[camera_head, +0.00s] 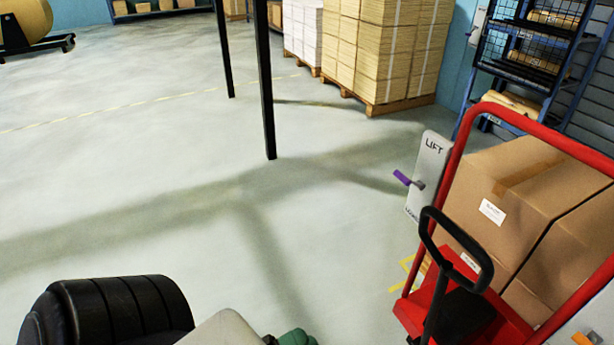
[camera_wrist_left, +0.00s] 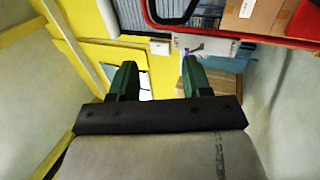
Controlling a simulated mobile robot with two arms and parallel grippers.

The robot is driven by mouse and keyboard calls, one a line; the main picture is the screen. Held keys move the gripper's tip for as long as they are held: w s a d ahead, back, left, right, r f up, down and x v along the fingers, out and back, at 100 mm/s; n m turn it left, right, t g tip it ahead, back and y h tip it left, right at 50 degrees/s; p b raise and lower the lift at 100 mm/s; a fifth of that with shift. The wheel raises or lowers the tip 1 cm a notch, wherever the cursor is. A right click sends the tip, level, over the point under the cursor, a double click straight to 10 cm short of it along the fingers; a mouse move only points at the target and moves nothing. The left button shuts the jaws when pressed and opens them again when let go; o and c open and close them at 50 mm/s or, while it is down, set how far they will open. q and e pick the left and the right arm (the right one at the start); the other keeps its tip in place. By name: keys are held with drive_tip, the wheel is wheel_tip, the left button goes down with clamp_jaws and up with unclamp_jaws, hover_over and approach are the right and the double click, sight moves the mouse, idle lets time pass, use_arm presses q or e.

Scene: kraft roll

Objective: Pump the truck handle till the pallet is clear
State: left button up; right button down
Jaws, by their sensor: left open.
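The red pallet truck (camera_head: 440,300) stands at the lower right in the head view, its red frame around large cardboard boxes (camera_head: 520,190). Its handle (camera_head: 430,225) is a black loop on a dark shaft, tilted up in front of the boxes. The handle loop also shows at the top of the left wrist view (camera_wrist_left: 150,14). The pallet under the boxes is hidden. My left gripper (camera_wrist_left: 158,75) is open and empty, with two green fingers apart, short of the handle. My right gripper is out of view.
A pale panel marked LIFT (camera_head: 430,160) with a purple lever (camera_head: 403,178) stands beside the truck. Another pale panel with an orange piece (camera_head: 583,339) is at the lower right corner. Dark posts (camera_head: 265,90) and stacked cartons (camera_head: 385,50) stand behind.

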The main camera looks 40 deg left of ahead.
use_arm(q)
drive_tip(key=b+v, duration=0.1)
drive_tip(key=v, duration=0.8)
drive_tip(key=shift+s, duration=0.25)
drive_tip(key=shift+f, duration=0.1)
